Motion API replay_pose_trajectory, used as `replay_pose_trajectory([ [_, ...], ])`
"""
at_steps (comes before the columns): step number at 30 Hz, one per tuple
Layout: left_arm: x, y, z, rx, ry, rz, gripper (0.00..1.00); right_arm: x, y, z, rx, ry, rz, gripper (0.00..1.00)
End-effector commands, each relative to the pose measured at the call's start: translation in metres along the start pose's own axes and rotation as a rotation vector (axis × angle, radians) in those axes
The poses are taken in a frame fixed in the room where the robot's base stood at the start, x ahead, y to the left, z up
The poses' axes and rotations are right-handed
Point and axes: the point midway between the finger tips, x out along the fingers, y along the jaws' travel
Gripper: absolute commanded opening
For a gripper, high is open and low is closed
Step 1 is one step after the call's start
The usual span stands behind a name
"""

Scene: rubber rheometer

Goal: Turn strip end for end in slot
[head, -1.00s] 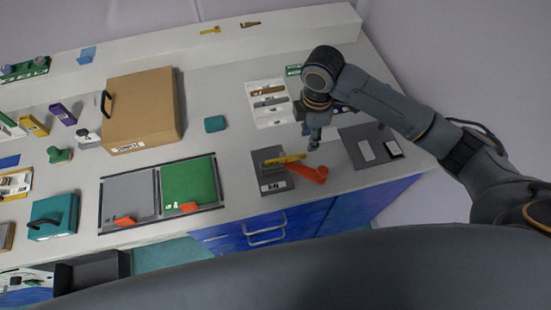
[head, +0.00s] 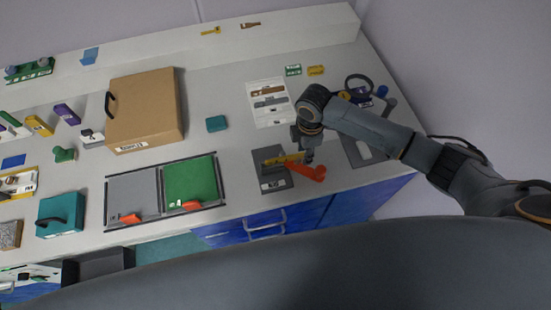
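A yellow strip (head: 284,160) lies across a dark slotted plate (head: 273,184) near the front of the bench, right of centre. An orange piece (head: 309,173) sticks out to the right of the plate, just in front of the strip's right end. My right gripper (head: 308,159) points down at the strip's right end, close above the orange piece. Its fingers are small and dark, so I cannot tell whether they are open or shut, or whether they touch the strip. My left gripper is not in view.
A white card with strips (head: 268,102) lies behind the plate. To the left are a grey and green tray (head: 190,181) with orange tabs, a teal block (head: 216,124) and a brown box (head: 144,107). A dark mat (head: 354,153) lies to the right, partly hidden by my arm.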

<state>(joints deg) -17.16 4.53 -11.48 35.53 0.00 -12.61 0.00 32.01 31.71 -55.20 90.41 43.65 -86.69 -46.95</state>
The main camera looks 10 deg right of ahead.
Motion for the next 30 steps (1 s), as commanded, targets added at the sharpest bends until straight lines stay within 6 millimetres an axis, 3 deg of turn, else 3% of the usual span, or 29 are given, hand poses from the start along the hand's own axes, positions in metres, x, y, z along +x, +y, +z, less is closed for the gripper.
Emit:
replay_pose_trajectory([
  [1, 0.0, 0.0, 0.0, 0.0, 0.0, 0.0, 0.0, 0.0, 0.0, 0.0, 0.0, 0.0, 0.0, 0.26],
  [5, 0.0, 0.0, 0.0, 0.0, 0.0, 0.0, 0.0, -0.001, 0.0, 0.0, 0.001, 0.0, 0.0, 0.0],
  [20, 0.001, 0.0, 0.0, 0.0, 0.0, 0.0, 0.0, -0.006, 0.001, 0.0, 0.001, 0.002, 0.003, 0.0],
  [26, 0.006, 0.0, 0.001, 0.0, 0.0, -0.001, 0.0, -0.028, 0.002, 0.0, -0.001, 0.002, 0.005, 0.0],
  [30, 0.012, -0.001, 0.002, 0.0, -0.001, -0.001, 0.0, -0.049, -0.013, -0.01, -0.005, 0.004, 0.005, 0.0],
])
